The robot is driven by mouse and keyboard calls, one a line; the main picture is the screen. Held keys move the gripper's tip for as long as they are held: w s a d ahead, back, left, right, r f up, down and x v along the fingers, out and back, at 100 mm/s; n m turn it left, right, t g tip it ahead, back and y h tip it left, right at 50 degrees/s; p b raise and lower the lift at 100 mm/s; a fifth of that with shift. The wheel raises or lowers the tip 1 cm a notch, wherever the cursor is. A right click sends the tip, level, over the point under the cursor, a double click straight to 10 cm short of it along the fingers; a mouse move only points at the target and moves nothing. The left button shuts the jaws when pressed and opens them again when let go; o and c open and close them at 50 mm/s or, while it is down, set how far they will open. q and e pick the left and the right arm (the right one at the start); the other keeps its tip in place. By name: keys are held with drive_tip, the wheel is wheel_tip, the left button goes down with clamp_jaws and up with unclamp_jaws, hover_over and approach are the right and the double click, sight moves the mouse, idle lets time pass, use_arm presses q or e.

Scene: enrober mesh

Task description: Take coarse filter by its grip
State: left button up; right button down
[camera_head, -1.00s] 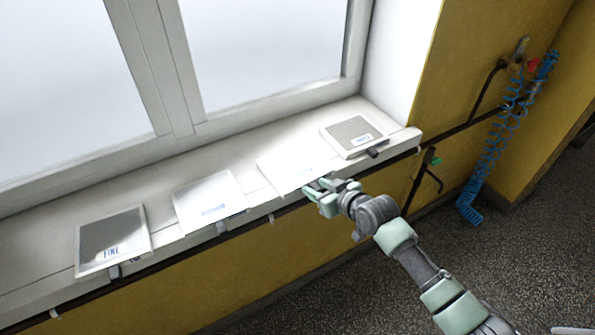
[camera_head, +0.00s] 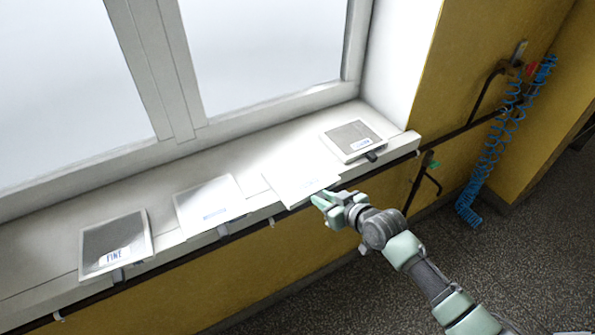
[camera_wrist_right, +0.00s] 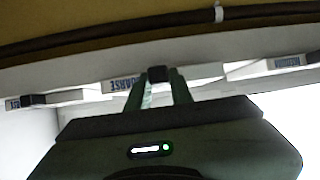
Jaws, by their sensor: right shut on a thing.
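The coarse filter (camera_head: 298,176) is a flat pale panel, third from the left on the white window sill, and its front edge reaches the sill's front edge. Its label is washed out in the head view. In the right wrist view its edge label (camera_wrist_right: 122,84) shows upside down and seems to read COARSE. My right gripper (camera_head: 322,202) is at the filter's front edge. In the right wrist view its two green fingers are shut on the filter's dark grip (camera_wrist_right: 158,74). The fingers hide part of the grip in the head view. My left gripper is not in view.
Other filters with dark grips lie on the sill (camera_head: 155,232): one marked FINE (camera_head: 115,238), one pale (camera_head: 208,200) and one grey at the right (camera_head: 352,137). A dark rail (camera_head: 385,165) runs below the sill. A blue coiled hose (camera_head: 490,150) hangs at right.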

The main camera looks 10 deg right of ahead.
drive_tip(key=s+d+p, duration=0.4)
drive_tip(key=s, duration=0.4)
drive_tip(key=s+d+p, duration=0.4)
drive_tip(key=s, duration=0.5)
drive_tip(key=shift+s+r, duration=0.25)
idle(1.4)
idle(0.4)
